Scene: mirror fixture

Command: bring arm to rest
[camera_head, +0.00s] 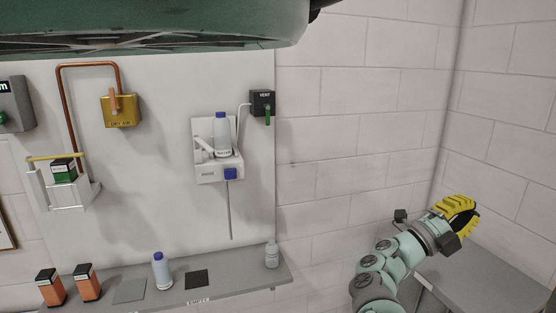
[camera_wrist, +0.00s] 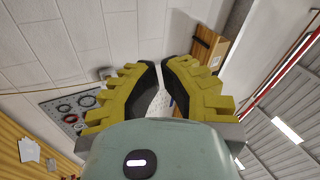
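My gripper (camera_head: 474,205) has yellow ribbed fingers with dark pads. In the head view it is raised at the lower right, in front of the white block wall and apart from the fixtures. In the wrist view, my gripper (camera_wrist: 159,66) shows a narrow gap between its two pads. I see nothing held between them. My pale green arm reaches up to it from the bottom edge.
A grey shelf (camera_head: 228,288) holds orange boxes (camera_head: 88,283), a blue-capped bottle (camera_head: 161,270) and a small bottle (camera_head: 272,255). Another bottle (camera_head: 222,137) stands in a wall holder (camera_head: 205,174). A grey surface (camera_head: 490,279) lies below my gripper. Open space surrounds the gripper.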

